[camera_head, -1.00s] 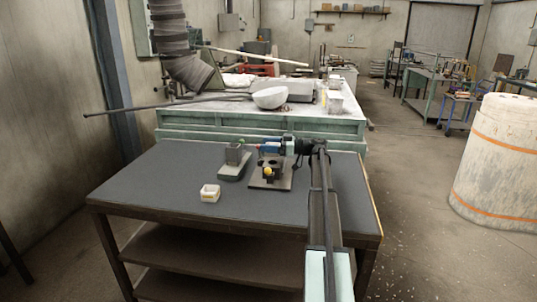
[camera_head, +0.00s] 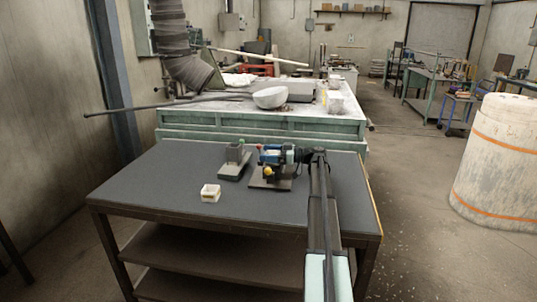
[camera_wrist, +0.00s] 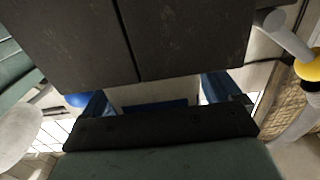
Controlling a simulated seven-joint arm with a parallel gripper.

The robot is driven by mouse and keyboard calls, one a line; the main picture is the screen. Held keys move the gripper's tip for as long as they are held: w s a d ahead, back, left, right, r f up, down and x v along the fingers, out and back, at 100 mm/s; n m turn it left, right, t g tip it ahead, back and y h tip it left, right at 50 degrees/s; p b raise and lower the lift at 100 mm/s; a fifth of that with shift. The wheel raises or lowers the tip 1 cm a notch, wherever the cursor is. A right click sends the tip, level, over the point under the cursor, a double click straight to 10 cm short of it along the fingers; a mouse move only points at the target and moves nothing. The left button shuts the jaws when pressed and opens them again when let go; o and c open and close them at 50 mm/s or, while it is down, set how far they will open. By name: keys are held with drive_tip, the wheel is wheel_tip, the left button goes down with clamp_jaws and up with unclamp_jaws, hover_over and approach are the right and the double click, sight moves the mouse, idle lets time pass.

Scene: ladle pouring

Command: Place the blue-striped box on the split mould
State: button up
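The split mould (camera_head: 284,173) is a dark piece on a dark base plate, with a yellow ball at its front. In the wrist view its dark slabs (camera_wrist: 190,40) meet at a thin seam and fill the top of the picture. My gripper (camera_head: 272,154) is right above the mould in the head view. In the wrist view the white box (camera_wrist: 150,93) with a blue stripe sits between the blue fingers, which appear shut on it. The box is close to the slabs; I cannot tell whether it touches them. Its lower part is hidden.
A grey block (camera_head: 236,154) on a green-grey base stands left of the mould. A small white tub (camera_head: 210,192) is at the front left. The dark table top (camera_head: 165,185) is otherwise mostly clear. A mint workbench (camera_head: 240,130) with a white bowl (camera_head: 270,97) stands behind.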

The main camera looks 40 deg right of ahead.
drive_tip(key=shift+d+r, duration=0.1)
drive_tip(key=shift+r, duration=0.05)
drive_tip(key=v, duration=1.2)
idle(0.5)
